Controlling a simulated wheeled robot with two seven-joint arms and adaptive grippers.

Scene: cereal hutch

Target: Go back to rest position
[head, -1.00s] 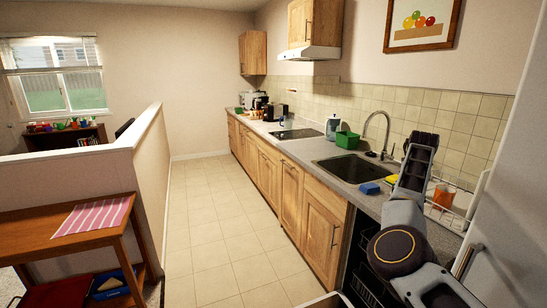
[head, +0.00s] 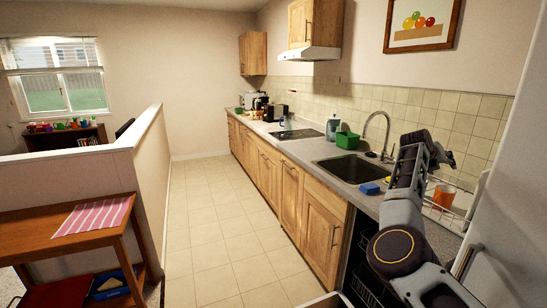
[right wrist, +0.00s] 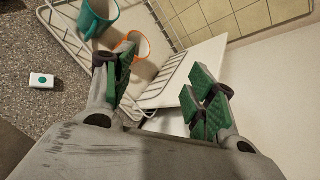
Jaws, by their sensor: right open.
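My right gripper (head: 428,146) is raised over the right end of the counter, in front of the dish rack. In the right wrist view its two green-padded fingers (right wrist: 160,95) are apart with nothing held between them. Beyond them is the white wire dish rack (right wrist: 58,30) with a teal mug (right wrist: 97,17) and an orange-rimmed mug (right wrist: 138,44). The orange mug also shows in the head view (head: 444,196), just right of my right arm. My left gripper is not in view.
The counter holds a sink (head: 350,168), a blue sponge (head: 370,188) and a green container (head: 347,140). A fridge (head: 510,210) stands close at right. An open dark appliance (head: 365,260) is below the counter. A wooden table (head: 60,228) is at left. The tiled floor between is clear.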

